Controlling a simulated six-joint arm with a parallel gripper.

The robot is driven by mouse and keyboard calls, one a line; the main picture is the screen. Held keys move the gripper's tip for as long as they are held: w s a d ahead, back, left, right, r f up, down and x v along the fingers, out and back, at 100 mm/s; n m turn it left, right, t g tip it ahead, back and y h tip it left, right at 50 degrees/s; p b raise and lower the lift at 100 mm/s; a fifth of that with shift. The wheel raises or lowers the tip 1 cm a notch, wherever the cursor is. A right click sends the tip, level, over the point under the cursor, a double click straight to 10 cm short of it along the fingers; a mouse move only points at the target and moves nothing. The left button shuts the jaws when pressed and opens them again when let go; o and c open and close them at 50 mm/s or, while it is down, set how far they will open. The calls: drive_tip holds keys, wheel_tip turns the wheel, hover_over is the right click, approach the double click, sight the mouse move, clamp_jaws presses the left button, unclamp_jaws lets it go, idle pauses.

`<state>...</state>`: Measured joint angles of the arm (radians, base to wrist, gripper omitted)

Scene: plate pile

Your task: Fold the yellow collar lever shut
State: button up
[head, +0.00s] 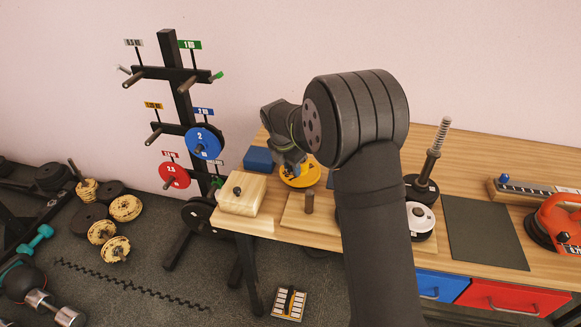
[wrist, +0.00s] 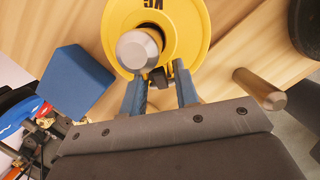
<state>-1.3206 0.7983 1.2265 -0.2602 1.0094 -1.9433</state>
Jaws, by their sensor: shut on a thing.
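A yellow round piece (wrist: 192,22) with dark "KG" lettering sits around a post with a silver, round end (wrist: 138,50). In the head view the yellow piece (head: 300,180) is at the back left of the wooden table, partly hidden by my gripper (head: 292,162). In the wrist view my gripper (wrist: 160,80) has its two blue fingers at the near edge of the yellow piece, either side of a small dark block (wrist: 158,77). It is shut on this block, though the contact is partly hidden. I cannot make out a separate yellow lever.
A blue block (wrist: 78,82) lies left of my gripper. A wooden board carries an upright peg (head: 310,202), also in the wrist view (wrist: 260,90). A pale wooden block (head: 240,195) stands at the table's left end. The plate rack (head: 182,100) stands beyond it.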

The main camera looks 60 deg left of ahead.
drive_tip(key=c, duration=0.4)
drive_tip(key=shift+o, duration=0.2)
drive_tip(key=shift+w, duration=0.25)
drive_tip(key=o, duration=0.8)
drive_tip(key=v, duration=1.7)
drive_tip(key=shift+a+r, duration=0.15)
